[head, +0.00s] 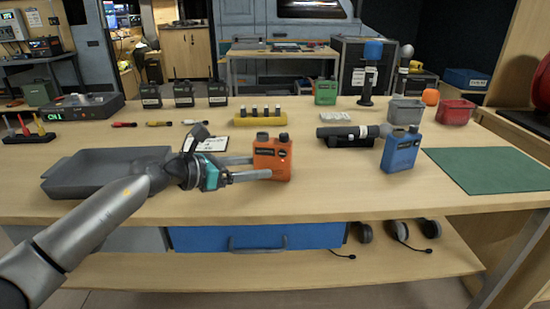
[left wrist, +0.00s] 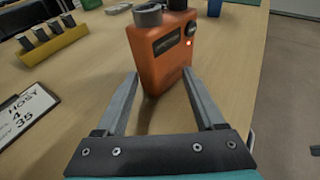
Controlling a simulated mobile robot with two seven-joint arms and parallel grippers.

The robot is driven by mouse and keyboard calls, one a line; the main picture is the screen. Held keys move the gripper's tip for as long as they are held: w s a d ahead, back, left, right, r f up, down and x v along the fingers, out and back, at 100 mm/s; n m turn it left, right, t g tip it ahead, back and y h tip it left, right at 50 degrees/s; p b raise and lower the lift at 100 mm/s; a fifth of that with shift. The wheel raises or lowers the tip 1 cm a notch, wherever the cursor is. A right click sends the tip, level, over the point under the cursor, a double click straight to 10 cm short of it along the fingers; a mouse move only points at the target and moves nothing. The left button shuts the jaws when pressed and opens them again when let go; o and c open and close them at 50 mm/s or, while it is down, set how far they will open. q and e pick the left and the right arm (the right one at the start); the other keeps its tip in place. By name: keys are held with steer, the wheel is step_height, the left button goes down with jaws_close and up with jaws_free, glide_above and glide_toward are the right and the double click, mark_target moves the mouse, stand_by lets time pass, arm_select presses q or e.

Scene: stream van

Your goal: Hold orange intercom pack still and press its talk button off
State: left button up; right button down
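The orange intercom pack (head: 272,160) stands upright on the table, with dark knobs on top and a dark label. In the left wrist view the pack (left wrist: 163,55) shows a round dark button (left wrist: 191,28) with a lit red light (left wrist: 188,43) below it. My left gripper (head: 262,167) reaches in from the left and is open, with its fingertips at the near sides of the pack. In the left wrist view the fingers (left wrist: 161,76) are spread apart; I cannot tell whether either touches the pack. My right gripper is not in view.
A yellow rack (head: 260,121) is behind, a grey tray (head: 75,187) at left. A green mat (head: 490,170) lies at right. The table in front of the orange pack is clear.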

arm_select(q)
steer(key=shift+b+x, duration=0.3)
steer(key=shift+x, duration=0.85)
jaws_close()
steer(key=c, duration=1.1)
jaws_free()
steer(key=o, duration=1.6)
